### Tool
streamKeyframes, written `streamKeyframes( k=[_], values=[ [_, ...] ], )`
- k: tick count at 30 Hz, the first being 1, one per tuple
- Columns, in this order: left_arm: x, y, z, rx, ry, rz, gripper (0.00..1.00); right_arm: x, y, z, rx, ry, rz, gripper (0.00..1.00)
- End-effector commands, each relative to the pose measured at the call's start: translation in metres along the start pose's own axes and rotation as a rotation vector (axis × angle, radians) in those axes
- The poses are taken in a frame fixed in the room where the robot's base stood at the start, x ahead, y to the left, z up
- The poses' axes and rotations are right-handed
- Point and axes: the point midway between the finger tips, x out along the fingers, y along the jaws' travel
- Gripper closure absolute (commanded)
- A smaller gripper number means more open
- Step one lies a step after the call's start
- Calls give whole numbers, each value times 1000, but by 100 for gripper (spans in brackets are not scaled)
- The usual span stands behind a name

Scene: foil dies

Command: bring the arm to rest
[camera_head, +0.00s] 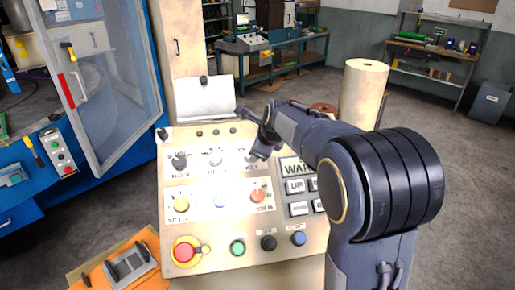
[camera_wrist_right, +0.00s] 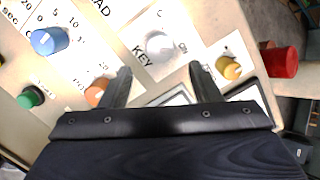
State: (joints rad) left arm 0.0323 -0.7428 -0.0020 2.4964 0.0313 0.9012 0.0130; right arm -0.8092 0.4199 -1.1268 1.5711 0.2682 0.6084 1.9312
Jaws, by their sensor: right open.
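My right arm comes in from the right in the head view and bends over a beige control panel (camera_head: 212,228). My right gripper (camera_head: 259,145) is at the panel's upper right, partly hidden by its own wrist. In the wrist view the right gripper (camera_wrist_right: 160,78) shows two dark fingers wide apart, with nothing between them. A silver key switch (camera_wrist_right: 160,46), labelled KEY, lies beyond the fingertips. An orange knob (camera_wrist_right: 97,92) is close beside the left finger in that view; I cannot tell whether they touch. My left gripper is not in view.
A blue machine with a framed glass door (camera_head: 112,80) stands at the left. A red emergency button (camera_head: 184,251) is low on the panel. An orange board (camera_head: 112,280) is at lower left. A pale roll (camera_head: 362,88) stands behind my arm. The right floor is open.

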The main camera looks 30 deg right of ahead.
Motion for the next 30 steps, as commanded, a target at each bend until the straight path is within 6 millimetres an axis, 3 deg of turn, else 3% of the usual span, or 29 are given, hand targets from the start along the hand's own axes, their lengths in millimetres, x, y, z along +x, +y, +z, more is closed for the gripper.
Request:
streamKeyframes(
  k=[10,14,17,20,27,30],
  values=[
    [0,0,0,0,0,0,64,0,0,0,-1,0,1,43],
    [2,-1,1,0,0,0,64,3,13,-16,-42,-13,51,43],
    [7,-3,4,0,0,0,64,0,43,-44,-162,-68,151,43],
    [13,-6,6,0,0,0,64,-18,88,-70,-384,-190,248,43],
    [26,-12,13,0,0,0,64,-100,201,-111,-1168,-490,206,43],
    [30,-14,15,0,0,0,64,-123,243,-129,-1502,-522,139,43]
  ],
)
